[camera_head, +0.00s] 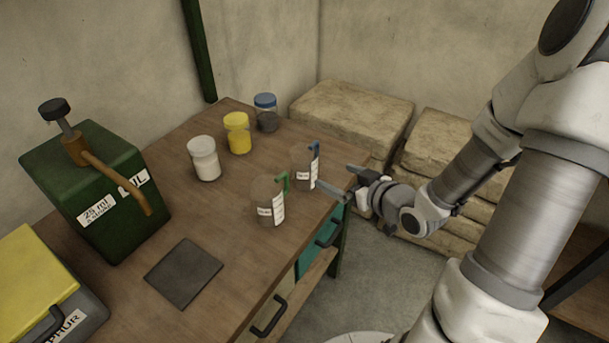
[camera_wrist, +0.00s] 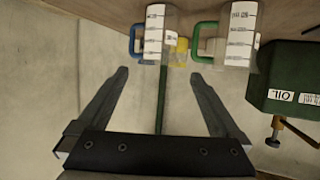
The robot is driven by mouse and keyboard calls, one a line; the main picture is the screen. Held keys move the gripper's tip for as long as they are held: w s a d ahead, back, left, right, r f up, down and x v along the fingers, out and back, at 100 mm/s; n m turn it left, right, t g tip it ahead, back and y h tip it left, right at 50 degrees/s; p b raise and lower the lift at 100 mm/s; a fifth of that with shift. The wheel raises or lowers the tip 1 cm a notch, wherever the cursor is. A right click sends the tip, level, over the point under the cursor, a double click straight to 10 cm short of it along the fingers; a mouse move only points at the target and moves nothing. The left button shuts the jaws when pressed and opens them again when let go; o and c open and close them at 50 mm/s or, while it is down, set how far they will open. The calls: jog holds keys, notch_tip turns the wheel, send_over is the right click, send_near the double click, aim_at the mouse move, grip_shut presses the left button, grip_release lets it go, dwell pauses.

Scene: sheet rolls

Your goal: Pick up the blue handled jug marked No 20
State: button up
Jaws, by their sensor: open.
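The jug with the blue handle (camera_head: 301,172) is clear with a white label and stands upright near the table's right edge. Its label text is too small to read. In the wrist view, which looks upside down, this jug (camera_wrist: 170,22) is at the top with its blue handle on the left. My gripper (camera_head: 335,177) is open and empty, just right of the jug at the table edge. In the wrist view its spread fingers (camera_wrist: 158,76) point toward the blue-handled jug, with a gap between.
A similar green-handled jug (camera_head: 266,208) stands close by, nearer the front. White (camera_head: 204,160), yellow (camera_head: 238,134) and blue-lidded (camera_head: 266,113) jars stand behind. A green oil box (camera_head: 97,185) and dark mat (camera_head: 184,273) are left. Stacked sacks (camera_head: 350,112) lie beyond the table.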

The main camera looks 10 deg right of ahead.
aim_at(311, 166)
jog(key=shift+w+f+b, duration=0.1)
jog(key=shift+f+b, duration=0.25)
jog(key=shift+b, duration=0.1)
jog(key=b+x, duration=0.2)
jog(key=x, duration=0.7)
jog(key=shift+a+r, duration=0.15)
jog(key=shift+r+b+x, duration=0.1)
jog(key=shift+b+x, duration=0.15)
jog(key=shift+x, duration=1.25)
jog(key=shift+r+b+x, duration=0.15)
jog(key=shift+b+x, duration=0.1)
jog(key=shift+x, duration=1.2)
jog(key=shift+w, duration=0.15)
jog(key=shift+c, duration=0.3)
jog(key=c, duration=1.1)
jog(key=shift+r, duration=0.1)
